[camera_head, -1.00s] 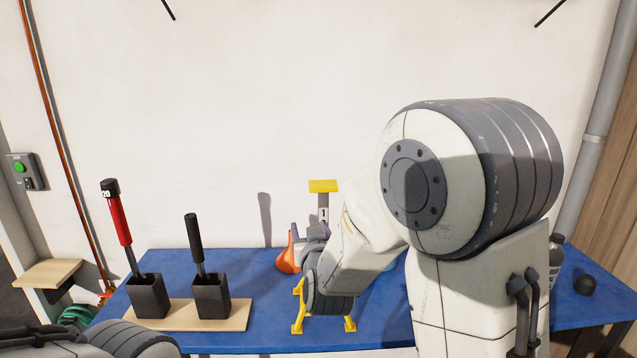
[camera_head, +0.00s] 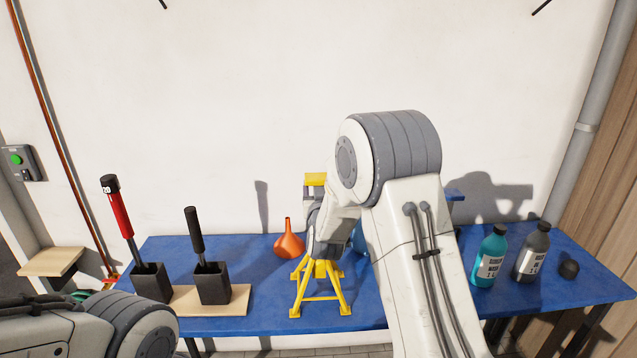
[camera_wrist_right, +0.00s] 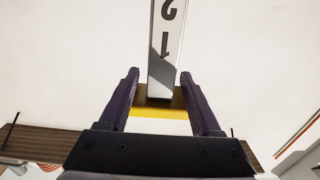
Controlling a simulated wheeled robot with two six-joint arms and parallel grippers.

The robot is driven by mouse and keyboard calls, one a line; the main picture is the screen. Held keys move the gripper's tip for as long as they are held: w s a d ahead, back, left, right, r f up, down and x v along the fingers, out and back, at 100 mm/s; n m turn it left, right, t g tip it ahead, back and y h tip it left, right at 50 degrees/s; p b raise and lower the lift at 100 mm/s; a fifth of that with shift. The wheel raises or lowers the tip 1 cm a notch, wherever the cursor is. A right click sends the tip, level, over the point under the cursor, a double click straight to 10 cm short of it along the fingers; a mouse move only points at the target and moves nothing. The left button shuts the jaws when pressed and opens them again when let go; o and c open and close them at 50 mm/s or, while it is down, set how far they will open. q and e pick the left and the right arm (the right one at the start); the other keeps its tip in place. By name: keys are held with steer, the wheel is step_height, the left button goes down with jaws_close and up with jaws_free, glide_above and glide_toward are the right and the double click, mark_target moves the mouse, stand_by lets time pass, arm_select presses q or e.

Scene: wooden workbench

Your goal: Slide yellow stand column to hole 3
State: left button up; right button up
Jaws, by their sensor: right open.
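The yellow stand has splayed yellow legs (camera_head: 321,297) on the blue bench. Its flat yellow top plate (camera_head: 316,179) is on a column that is mostly hidden behind my right arm. In the right wrist view the grey-white column (camera_wrist_right: 165,45) with printed numbers 1 and 2 runs between the fingers of my right gripper (camera_wrist_right: 159,73), with the yellow plate at its end. The fingers are open, one on each side of the column, with gaps visible. Hole 3 and any pin are hidden. My left forearm is at lower left; its gripper is out of view.
An orange funnel (camera_head: 289,245) stands close left of the stand. A red-handled tool (camera_head: 117,210) and a black-handled tool (camera_head: 196,235) stand in dark holders on a wooden board (camera_head: 240,299). A teal bottle (camera_head: 488,258) and grey bottle (camera_head: 531,254) are at right.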

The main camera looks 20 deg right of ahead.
steer(key=shift+c, duration=0.3)
jaws_close()
stand_by(1.2)
